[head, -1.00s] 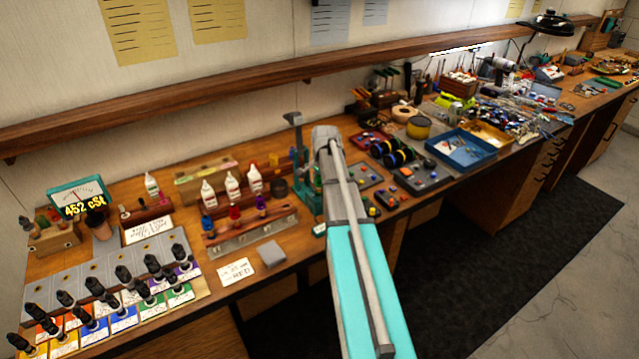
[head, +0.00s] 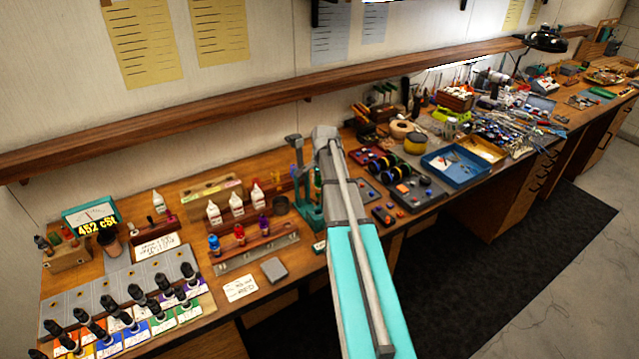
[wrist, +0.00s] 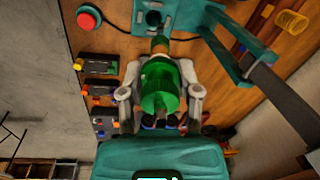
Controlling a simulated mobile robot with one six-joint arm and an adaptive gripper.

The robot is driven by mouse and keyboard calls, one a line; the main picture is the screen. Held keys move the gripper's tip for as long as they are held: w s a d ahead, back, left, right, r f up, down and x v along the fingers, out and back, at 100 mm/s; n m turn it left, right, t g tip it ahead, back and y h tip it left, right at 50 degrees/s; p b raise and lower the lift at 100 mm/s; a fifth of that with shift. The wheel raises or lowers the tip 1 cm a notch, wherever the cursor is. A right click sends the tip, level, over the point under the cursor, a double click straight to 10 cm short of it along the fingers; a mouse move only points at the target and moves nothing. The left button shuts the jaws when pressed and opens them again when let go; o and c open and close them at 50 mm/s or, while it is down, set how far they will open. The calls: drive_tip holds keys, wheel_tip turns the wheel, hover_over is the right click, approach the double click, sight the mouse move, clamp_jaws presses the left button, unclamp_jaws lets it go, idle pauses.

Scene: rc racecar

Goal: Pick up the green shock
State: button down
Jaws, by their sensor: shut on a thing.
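The green shock (wrist: 158,85) shows in the wrist view as a green, see-through cylinder with a brownish upper end. My gripper (wrist: 160,75) is shut on it, with one grey finger on each side. The shock's brownish end points at a teal fixture (wrist: 172,15); I cannot tell whether they touch. In the head view, my arm hides the gripper and most of what it holds. A teal stand (head: 305,195) rises just left of my arm there.
A red button (wrist: 88,17) and several small dark trays (wrist: 98,65) lie left in the wrist view. White bottles (head: 236,203), a 452 cSt meter (head: 92,217) and a blue tray (head: 455,165) sit on the crowded bench. A shelf (head: 230,100) runs along the wall.

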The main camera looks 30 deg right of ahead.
drive_tip(key=shift+r+p, duration=0.35)
drive_tip(key=shift+r, duration=0.15)
idle(0.5)
drive_tip(key=shift+r+p, duration=3.8)
drive_tip(key=shift+f, duration=0.1)
